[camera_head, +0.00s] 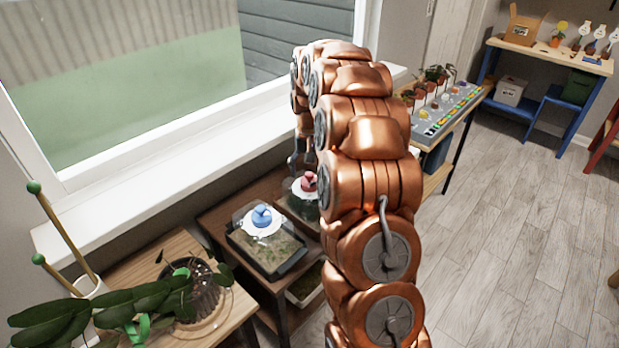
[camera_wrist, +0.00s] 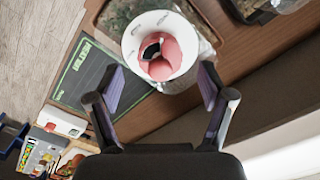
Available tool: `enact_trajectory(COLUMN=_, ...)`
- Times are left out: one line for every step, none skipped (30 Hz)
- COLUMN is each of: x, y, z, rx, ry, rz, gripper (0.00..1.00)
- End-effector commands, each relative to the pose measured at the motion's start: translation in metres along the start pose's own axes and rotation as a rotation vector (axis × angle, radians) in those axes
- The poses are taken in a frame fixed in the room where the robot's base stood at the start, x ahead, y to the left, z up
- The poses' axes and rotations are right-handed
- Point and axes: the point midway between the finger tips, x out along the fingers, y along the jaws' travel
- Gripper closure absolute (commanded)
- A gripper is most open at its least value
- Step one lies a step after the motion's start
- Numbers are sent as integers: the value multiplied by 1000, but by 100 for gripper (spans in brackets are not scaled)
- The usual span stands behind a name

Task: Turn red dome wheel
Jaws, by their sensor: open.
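The red dome wheel (camera_head: 309,181) sits on a clear dome lid at the middle of the low brown table in the head view, partly hidden by my arm. In the wrist view the red wheel (camera_wrist: 160,56) shows from above, on a white round disc (camera_wrist: 133,42) with marks near its rim. My gripper (camera_wrist: 159,88) is open and empty. Its two fingers lie on either side of and below the disc in the picture, and I see no contact with the wheel. In the head view a gripper finger (camera_head: 294,160) shows just above and left of the red wheel.
A second dome with a blue wheel (camera_head: 262,216) stands to the left on the same table (camera_head: 222,214). A potted plant (camera_head: 190,285) is at the front left. A dark green board (camera_wrist: 85,75) lies beside the red wheel's dome. A window sill (camera_head: 150,175) runs behind.

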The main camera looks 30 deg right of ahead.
Motion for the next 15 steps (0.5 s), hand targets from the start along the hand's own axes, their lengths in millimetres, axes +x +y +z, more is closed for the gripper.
enact_trajectory(x=7, y=0, z=2, rx=0, ry=-7, rz=1, gripper=20)
enact_trajectory(x=12, y=0, z=2, rx=0, ry=-8, rz=1, gripper=20)
enact_trajectory(x=17, y=0, z=1, rx=0, ry=-5, rz=1, gripper=20)
enact_trajectory(x=20, y=0, z=1, rx=0, ry=-3, rz=1, gripper=20)
enact_trajectory(x=24, y=0, z=0, rx=0, ry=-2, rz=0, gripper=20)
enact_trajectory(x=27, y=0, z=0, rx=0, ry=-2, rz=1, gripper=20)
enact_trajectory(x=30, y=0, z=1, rx=0, ry=-2, rz=0, gripper=20)
enact_trajectory(x=31, y=0, z=1, rx=0, ry=-3, rz=0, gripper=20)
enact_trajectory(x=33, y=0, z=1, rx=0, ry=-2, rz=0, gripper=20)
enact_trajectory(x=34, y=0, z=1, rx=0, ry=-2, rz=0, gripper=20)
enact_trajectory(x=34, y=0, z=1, rx=0, ry=-2, rz=0, gripper=20)
enact_trajectory(x=34, y=0, z=1, rx=0, ry=-1, rz=0, gripper=20)
enact_trajectory(x=34, y=0, z=1, rx=0, ry=-1, rz=0, gripper=20)
enact_trajectory(x=34, y=0, z=1, rx=0, ry=-1, rz=0, gripper=20)
enact_trajectory(x=34, y=0, z=1, rx=0, ry=-1, rz=0, gripper=20)
